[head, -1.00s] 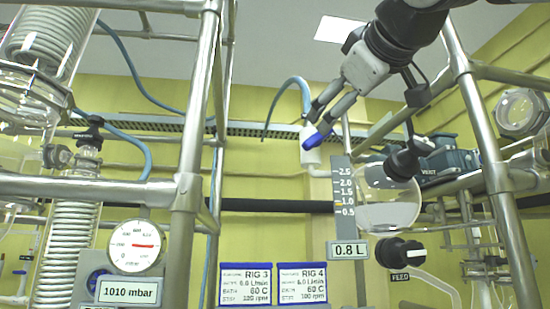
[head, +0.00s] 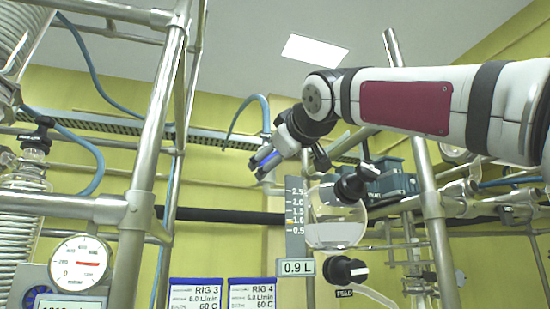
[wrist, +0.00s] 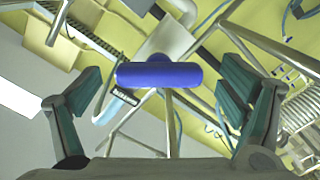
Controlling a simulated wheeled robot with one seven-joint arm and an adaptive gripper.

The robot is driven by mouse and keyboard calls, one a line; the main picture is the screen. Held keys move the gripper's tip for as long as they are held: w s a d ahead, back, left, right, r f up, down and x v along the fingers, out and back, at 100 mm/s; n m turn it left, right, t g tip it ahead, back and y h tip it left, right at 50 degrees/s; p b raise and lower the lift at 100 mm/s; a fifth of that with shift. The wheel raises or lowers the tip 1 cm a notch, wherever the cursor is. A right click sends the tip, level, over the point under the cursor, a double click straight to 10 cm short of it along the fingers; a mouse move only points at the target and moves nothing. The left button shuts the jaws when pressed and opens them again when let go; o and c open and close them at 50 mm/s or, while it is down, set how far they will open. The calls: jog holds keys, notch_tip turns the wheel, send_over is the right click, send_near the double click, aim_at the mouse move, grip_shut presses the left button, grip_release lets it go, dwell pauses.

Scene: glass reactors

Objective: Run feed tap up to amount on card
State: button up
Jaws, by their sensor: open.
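A round glass vessel (head: 335,222) with clear liquid in its lower part hangs right of centre in the head view. A readout (head: 297,267) below says 0.9 L. A black knob with a white pointer (head: 345,270), the feed tap by its plate, sits under the vessel. Another black knob (head: 354,183) is at the vessel's upper right. My gripper (head: 265,163) is open, up and left of the vessel. Its fingers stand apart on both sides of a blue bar (wrist: 160,75); contact is not visible.
A round gauge (head: 78,263) is at lower left. Steel posts (head: 158,110) and (head: 432,200) flank the vessel. A blue hose (head: 240,110) hangs behind.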

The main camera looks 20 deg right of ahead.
jog(key=shift+w, duration=1.15)
jog(key=c, duration=1.2)
